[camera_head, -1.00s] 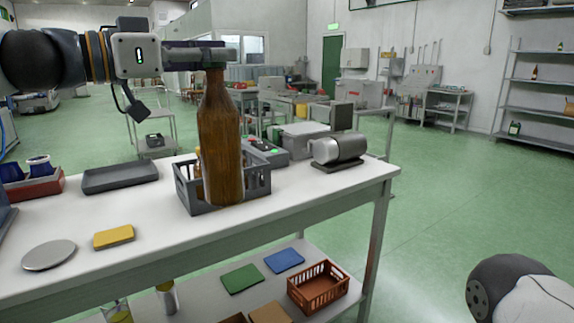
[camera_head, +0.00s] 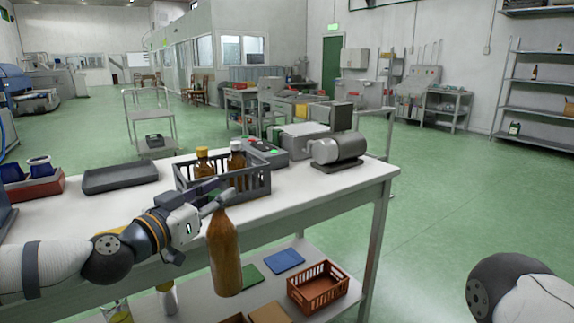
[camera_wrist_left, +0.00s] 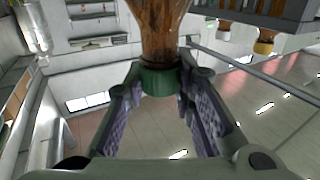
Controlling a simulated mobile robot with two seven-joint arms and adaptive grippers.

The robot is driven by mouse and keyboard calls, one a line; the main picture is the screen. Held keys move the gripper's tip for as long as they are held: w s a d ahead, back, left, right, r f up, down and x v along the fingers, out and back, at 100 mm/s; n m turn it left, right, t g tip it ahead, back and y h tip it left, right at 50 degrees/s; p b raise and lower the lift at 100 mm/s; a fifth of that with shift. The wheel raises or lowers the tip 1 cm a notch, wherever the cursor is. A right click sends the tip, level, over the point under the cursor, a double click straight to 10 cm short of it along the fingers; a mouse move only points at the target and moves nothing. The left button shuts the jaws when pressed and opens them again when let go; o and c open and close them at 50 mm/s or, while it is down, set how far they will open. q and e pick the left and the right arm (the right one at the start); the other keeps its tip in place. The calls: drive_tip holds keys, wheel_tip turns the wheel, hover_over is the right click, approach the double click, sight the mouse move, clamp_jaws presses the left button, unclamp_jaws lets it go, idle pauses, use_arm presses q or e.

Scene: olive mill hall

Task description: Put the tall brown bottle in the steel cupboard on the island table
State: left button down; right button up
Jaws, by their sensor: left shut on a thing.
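The tall brown bottle (camera_head: 225,258) hangs upright, slightly tilted, in front of the white table's near edge in the head view. My left gripper (camera_head: 217,201) is shut on its neck. In the left wrist view the brown bottle (camera_wrist_left: 157,28) shows its green cap between the two fingers of the left gripper (camera_wrist_left: 160,100). The white-topped table (camera_head: 315,197) stands just behind the bottle; I cannot tell if it is the island table. I cannot make out a steel cupboard. My right gripper is not in view.
A grey crate (camera_head: 258,187) holds brown bottles with yellow and white caps. A dark tray (camera_head: 120,176), a red box with blue items (camera_head: 33,188) and a steel motor-like machine (camera_head: 338,150) stand on the table. An orange basket (camera_head: 318,287) sits on the lower shelf. Open green floor lies right.

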use_arm(q)
drive_tip(key=s+f, duration=0.1)
drive_tip(key=f, duration=0.1)
drive_tip(key=s+f+n+y, duration=0.1)
drive_tip(key=f, duration=0.2)
drive_tip(key=s+f+t+y, duration=0.1)
drive_tip(key=f, duration=0.1)
drive_tip(key=shift+a+f, duration=0.2)
drive_tip(key=shift+n+y, duration=0.6)
drive_tip(key=shift+y, duration=0.2)
drive_tip(key=s+f, duration=0.3)
drive_tip(key=shift+s+f, duration=0.1)
drive_tip(key=shift+f, duration=0.05)
drive_tip(key=n+t+y, duration=0.1)
drive_tip(key=n+y, duration=0.2)
drive_tip(key=y, duration=0.2)
approach(215, 235)
drive_tip(key=s+a+f, duration=0.3)
drive_tip(key=s+f, duration=0.1)
drive_tip(key=s, duration=0.3)
drive_tip(key=shift+s+a+f, duration=0.25)
drive_tip(key=shift+f, duration=0.15)
